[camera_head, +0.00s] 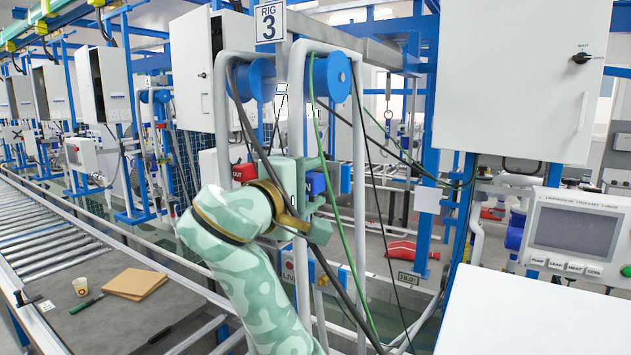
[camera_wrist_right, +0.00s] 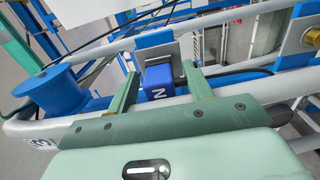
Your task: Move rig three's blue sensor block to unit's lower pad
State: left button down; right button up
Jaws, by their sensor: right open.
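The blue sensor block (camera_wrist_right: 158,85), marked with a white N, sits against a grey plate on rig three's blue and grey frame in the right wrist view. My right gripper (camera_wrist_right: 160,70) is open, with one green finger on each side of the block. A gap shows on both sides, so the fingers do not clasp it. In the head view the block (camera_head: 316,183) shows as a small blue patch between the fingers of my right gripper (camera_head: 321,184), partly hidden. I cannot tell which surface is the lower pad. My left gripper is out of view.
The rig 3 sign (camera_head: 270,23) hangs above two blue drums (camera_head: 333,77). Hoses and a green cable (camera_head: 332,190) hang close beside my gripper. A grey plate with a brass fitting (camera_wrist_right: 311,37) stands right of the block. A control panel (camera_head: 574,235) is at the right.

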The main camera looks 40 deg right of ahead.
dwell(0.4)
grip_shut()
jog(key=shift+a, duration=0.15)
jog(key=shift+p+v, duration=0.35)
jog(key=shift+v, duration=2.55)
